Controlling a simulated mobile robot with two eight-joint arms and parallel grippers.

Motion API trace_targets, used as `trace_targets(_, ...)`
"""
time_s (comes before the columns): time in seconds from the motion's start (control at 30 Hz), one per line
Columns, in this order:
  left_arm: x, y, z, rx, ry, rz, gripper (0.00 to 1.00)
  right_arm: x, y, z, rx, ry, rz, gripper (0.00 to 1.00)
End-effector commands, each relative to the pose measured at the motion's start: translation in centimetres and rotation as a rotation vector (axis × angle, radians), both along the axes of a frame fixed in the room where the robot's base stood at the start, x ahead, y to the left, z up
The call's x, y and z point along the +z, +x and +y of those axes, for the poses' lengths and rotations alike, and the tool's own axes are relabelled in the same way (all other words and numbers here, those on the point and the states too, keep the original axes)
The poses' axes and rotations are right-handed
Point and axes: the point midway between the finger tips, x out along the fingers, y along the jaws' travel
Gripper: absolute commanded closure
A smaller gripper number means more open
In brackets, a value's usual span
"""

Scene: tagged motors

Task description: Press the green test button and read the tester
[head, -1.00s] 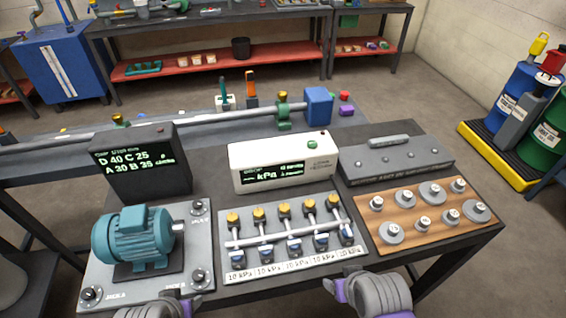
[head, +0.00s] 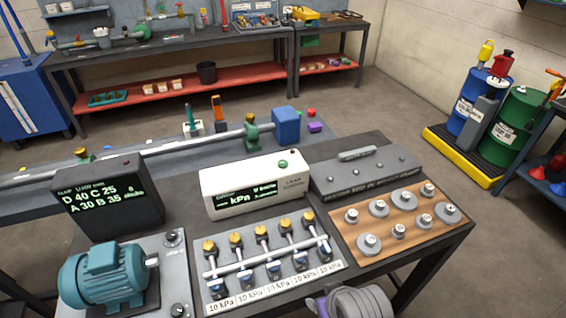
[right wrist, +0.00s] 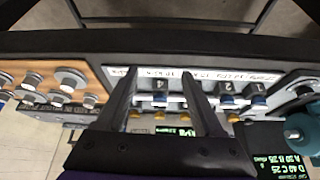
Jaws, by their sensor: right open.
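The tester is a white box (head: 255,185) at the middle of the bench in the head view. Its green button (head: 283,164) sits on top, and nothing touches it. Its dark display (head: 238,196) shows "kPa" in green; the smaller text is too blurred to read. In the right wrist view my right gripper (right wrist: 157,75) is open and empty over the row of valves. My left gripper is out of view.
A valve plate (head: 220,290) marked "10 kPa" lies in front of the tester. A teal motor (head: 102,275) and dark readout box (head: 108,198) stand left. A wooden weight board (head: 375,247) and grey block (head: 350,177) are right. A blue-ended pipe (head: 200,140) runs behind.

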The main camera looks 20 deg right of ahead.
Motion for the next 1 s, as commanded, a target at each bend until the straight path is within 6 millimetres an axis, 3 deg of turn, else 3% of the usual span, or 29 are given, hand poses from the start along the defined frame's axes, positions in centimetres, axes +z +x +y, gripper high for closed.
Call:
trace_targets(0.03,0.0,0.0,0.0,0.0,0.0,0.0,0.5,0.0,0.0,0.0,0.0,0.0,0.0,0.38)
trace_targets(0.3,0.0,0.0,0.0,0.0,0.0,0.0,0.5,0.0,0.0,0.0,0.0,0.0,0.0,0.87)
trace_targets(0.4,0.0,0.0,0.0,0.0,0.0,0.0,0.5,0.0,0.0,0.0,0.0,0.0,0.0,1.0)
trace_targets(1.0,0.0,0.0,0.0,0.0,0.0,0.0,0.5,0.0,0.0,0.0,0.0,0.0,0.0,1.0)
